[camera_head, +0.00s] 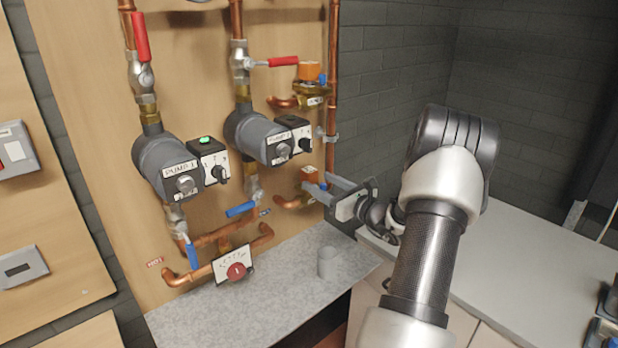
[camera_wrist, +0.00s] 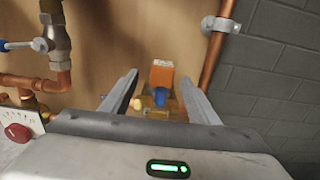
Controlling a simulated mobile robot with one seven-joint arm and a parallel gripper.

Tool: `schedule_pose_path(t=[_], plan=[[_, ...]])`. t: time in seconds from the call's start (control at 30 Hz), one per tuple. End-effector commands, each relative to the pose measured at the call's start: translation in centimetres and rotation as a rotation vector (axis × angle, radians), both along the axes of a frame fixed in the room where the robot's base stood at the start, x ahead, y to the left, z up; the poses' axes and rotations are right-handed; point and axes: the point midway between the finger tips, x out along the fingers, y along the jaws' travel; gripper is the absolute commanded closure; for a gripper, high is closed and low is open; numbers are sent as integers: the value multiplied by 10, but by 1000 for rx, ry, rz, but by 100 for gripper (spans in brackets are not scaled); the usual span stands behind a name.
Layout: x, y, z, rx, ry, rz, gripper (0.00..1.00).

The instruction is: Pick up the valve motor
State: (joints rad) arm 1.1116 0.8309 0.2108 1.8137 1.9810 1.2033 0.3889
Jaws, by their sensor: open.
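My gripper (camera_head: 318,186) is open at the lower right of the wooden panel, its fingers pointing at the panel. An orange block (camera_head: 309,173) shows just behind the fingertips, partly hidden. In the wrist view the orange block (camera_wrist: 162,75) stands between the two open fingers (camera_wrist: 160,80), with a blue part and a brass body below it. The gripper is not closed on it. A similar orange-topped piece (camera_head: 309,71) sits higher on the brass valve fitting. No label shows which piece is the valve motor. The lower brass body is partly hidden by my gripper.
A copper pipe (camera_wrist: 216,55) with a clamp runs upright right of the fingers. Two grey pumps (camera_head: 180,165) and a red-knobbed gauge (camera_head: 236,271) are on the left. A grey cup (camera_head: 327,263) stands on the speckled counter (camera_head: 280,300). A white worktop (camera_head: 530,270) lies right.

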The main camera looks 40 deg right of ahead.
Motion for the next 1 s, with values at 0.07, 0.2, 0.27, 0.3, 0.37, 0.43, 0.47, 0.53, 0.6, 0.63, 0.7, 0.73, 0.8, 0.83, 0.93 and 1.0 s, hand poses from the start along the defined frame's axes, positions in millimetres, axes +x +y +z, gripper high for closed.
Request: schedule_pose_path(t=[0.07,0.2,0.27,0.3,0.37,0.43,0.47,0.53,0.6,0.63,0.7,0.73,0.8,0.83,0.93,1.0], plan=[[7,0,0,0,0,-1,45],[15,1,0,1,1,0,45],[23,1,1,0,0,1,45],[29,1,1,0,0,2,45],[39,1,1,0,1,2,45],[49,1,1,0,0,1,45],[52,1,0,0,1,0,45],[58,1,0,1,1,0,45],[61,1,0,1,1,0,45],[61,1,0,1,1,0,45],[61,1,0,1,1,-1,45],[61,1,0,1,1,-1,45],[61,1,0,1,1,-1,45],[61,1,0,1,1,-1,49],[61,1,0,0,1,-1,66],[61,1,0,0,1,-1,77]])
